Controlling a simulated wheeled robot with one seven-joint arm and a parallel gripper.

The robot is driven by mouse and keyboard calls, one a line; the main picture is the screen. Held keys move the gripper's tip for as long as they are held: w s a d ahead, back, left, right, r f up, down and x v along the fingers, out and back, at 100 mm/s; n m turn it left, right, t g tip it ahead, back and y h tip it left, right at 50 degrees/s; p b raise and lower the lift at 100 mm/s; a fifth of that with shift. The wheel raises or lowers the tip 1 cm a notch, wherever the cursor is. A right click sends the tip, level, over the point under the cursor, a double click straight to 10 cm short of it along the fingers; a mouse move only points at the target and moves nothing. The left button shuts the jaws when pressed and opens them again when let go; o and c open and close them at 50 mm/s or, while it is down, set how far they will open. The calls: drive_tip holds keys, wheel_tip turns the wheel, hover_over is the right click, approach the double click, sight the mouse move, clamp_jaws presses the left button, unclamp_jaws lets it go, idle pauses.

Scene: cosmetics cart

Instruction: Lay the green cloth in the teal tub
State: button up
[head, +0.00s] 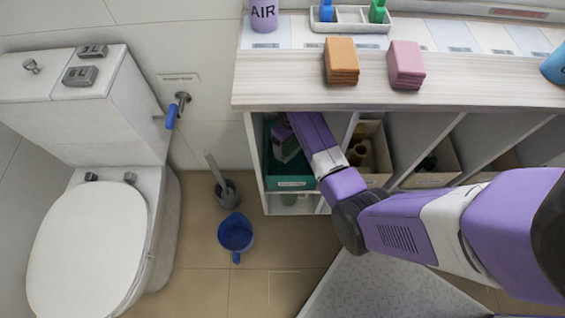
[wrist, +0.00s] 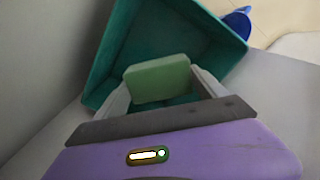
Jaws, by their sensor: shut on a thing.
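The green cloth (wrist: 157,79) is a pale green folded block in the wrist view. My gripper (wrist: 160,88) is shut on it, with a finger on each side. The teal tub (wrist: 127,42) lies beyond the cloth in the wrist view, and the cloth shows against its inside. I cannot tell whether the cloth touches the tub's floor. In the head view, the teal tub (head: 291,182) stands in the left shelf compartment, and my arm reaches into that compartment. My gripper (head: 286,149) is partly in shadow there.
Other bins (head: 372,148) stand in the compartments to the right, behind my arm. An orange stack (head: 341,62) and a pink stack (head: 406,64) sit on the counter (head: 290,85) above. A blue pitcher (head: 235,233) and a toilet brush (head: 226,191) stand on the floor at left.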

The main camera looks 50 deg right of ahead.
wheel_tip(320, 180, down, 9)
drive_tip(key=b, duration=0.2)
drive_tip(key=shift+f+b, duration=0.15)
drive_tip(key=shift+b, duration=0.25)
drive_tip(key=o, duration=1.1)
drive_tip(key=shift+a, duration=0.1)
wheel_tip(320, 180, up, 12)
drive_tip(key=p, duration=0.4)
drive_tip(key=shift+s, duration=0.1)
